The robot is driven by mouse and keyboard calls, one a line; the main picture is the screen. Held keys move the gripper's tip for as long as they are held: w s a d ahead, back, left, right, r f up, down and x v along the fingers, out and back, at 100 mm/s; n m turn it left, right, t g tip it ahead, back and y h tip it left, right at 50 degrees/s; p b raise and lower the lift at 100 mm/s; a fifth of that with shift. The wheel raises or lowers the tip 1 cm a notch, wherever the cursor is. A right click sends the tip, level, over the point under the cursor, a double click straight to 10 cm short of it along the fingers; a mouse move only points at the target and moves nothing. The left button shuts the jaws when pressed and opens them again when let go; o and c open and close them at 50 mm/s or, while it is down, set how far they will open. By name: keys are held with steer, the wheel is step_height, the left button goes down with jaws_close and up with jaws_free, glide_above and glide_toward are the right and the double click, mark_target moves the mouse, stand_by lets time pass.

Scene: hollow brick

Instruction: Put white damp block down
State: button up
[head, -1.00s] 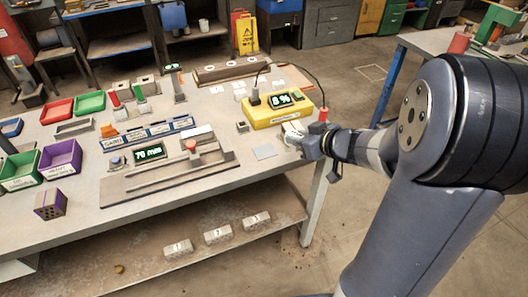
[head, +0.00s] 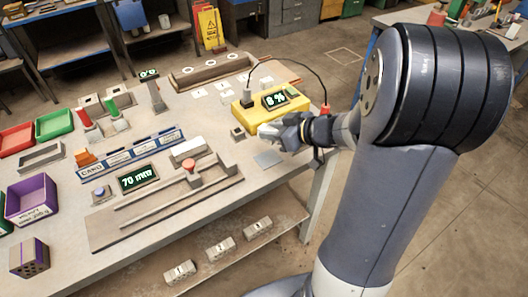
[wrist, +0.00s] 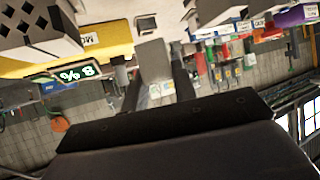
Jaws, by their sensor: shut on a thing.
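The white block (head: 268,130) shows as a pale shape at the tip of my gripper (head: 280,133) in the head view. My gripper is shut on it, in front of the yellow meter (head: 258,116), whose display reads 8 %. A flat grey square (head: 267,158) lies on the table just in front of the gripper. In the wrist view the meter (wrist: 80,50) appears upside down at left. I cannot tell whether the block touches anything beneath it.
A small dark-topped cube (head: 237,133) sits left of the gripper. A grey rail fixture with a red knob (head: 189,167) and a display (head: 138,177) lies further left. A black cable (head: 305,72) arches over the meter. Numbered blocks (head: 220,249) rest on the lower shelf.

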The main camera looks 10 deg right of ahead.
step_height(320, 180, down, 8)
steer(key=shift+r+b, duration=0.2)
steer(key=shift+b, duration=0.85)
steer(key=shift+f, duration=0.15)
steer(key=o, duration=0.9)
steer(key=shift+o, duration=0.2)
steer(key=shift+s+d+r, duration=0.1)
steer(key=shift+r, duration=0.2)
steer(key=p+v, duration=0.2)
steer(key=v, duration=0.9)
steer(key=shift+s+d, duration=0.25)
